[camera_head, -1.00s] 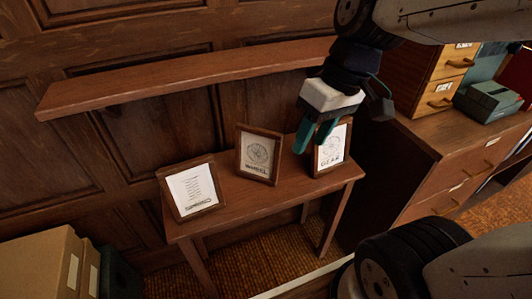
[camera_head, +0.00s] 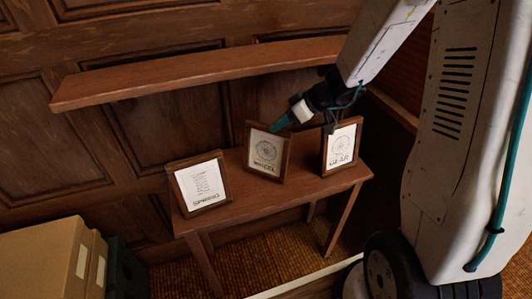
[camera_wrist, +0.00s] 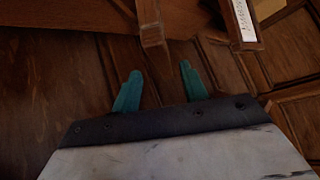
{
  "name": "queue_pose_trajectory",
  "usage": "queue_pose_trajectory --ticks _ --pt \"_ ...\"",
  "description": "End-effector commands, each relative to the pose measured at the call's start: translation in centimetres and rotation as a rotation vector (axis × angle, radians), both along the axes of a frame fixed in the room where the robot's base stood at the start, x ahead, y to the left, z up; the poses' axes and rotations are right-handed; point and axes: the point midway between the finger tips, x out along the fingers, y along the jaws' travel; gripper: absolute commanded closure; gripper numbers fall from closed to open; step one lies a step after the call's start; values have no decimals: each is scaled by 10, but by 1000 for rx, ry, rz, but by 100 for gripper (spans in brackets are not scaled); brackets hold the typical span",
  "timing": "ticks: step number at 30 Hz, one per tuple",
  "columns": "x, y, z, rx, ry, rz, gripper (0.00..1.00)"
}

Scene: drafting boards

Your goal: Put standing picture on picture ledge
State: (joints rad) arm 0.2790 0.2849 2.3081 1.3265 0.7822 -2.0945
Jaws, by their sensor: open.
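Three framed pictures stand on a small wooden table (camera_head: 240,197): a SPRING picture (camera_head: 203,183) at left, a WHEEL picture (camera_head: 265,155) in the middle and a GEAR picture (camera_head: 341,145) at right. The picture ledge (camera_head: 190,74) is on the wall above and behind them; the part of it in view is bare. My gripper (camera_head: 281,122) is open at the upper right edge of the WHEEL picture. In the wrist view, an edge-on wooden frame (camera_wrist: 151,24) is just beyond the gap between my fingers (camera_wrist: 160,78); I cannot tell whether they touch.
Cardboard boxes (camera_head: 45,262) and a dark green bin (camera_head: 124,268) stand at the lower left. Dark panelled wall (camera_head: 150,130) backs the table. Open space lies between the picture tops and the ledge.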

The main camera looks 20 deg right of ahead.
Motion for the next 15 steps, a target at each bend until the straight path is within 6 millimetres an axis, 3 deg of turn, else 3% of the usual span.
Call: queue_pose_trajectory --ticks 9,15 --pt "14 29 -32 1 2 4 56" --pt "17 33 -37 1 0 1 56"
